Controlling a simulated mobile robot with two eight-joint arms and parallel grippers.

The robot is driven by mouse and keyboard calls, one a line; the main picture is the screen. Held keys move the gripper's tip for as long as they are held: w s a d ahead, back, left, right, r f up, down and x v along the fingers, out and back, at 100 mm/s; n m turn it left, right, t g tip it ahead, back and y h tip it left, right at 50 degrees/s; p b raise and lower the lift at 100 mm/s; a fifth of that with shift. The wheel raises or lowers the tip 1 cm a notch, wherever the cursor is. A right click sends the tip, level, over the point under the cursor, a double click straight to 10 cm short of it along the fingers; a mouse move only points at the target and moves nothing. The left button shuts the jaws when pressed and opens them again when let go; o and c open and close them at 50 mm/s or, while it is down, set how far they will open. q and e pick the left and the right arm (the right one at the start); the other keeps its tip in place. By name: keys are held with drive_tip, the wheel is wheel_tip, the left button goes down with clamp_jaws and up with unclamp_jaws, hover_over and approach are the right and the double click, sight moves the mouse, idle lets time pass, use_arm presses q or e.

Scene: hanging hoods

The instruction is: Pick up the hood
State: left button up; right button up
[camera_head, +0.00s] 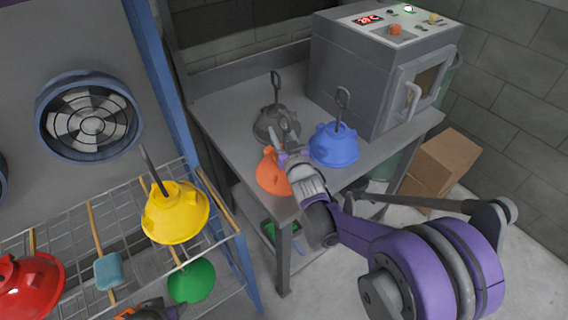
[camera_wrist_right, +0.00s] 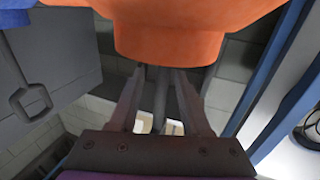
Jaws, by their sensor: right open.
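The orange hood (camera_head: 270,174) stands at the front edge of the grey table, partly hidden by my right arm. My right gripper (camera_head: 283,136) is over it, open. In the right wrist view the orange hood (camera_wrist_right: 195,28) fills the top, and a dark upright rod (camera_wrist_right: 160,92) shows between the spread fingers of the right gripper (camera_wrist_right: 159,72). I cannot tell whether the fingers touch the rod. A blue hood (camera_head: 335,146) and a dark grey hood (camera_head: 268,122) with looped handles stand close by. A dark and purple part at the bottom edge may be my left gripper (camera_head: 150,312).
A grey oven-like machine (camera_head: 345,75) stands on the table (camera_head: 225,112). A wire rack (camera_head: 75,232) at left holds yellow (camera_head: 175,212), red (camera_head: 30,288) and green (camera_head: 192,282) hoods. A cardboard box (camera_head: 440,165) is on the floor at right. A blue post (camera_head: 165,85) rises beside the rack.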

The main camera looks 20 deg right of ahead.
drive_tip(key=shift+w, duration=0.1)
clamp_jaws()
idle(1.4)
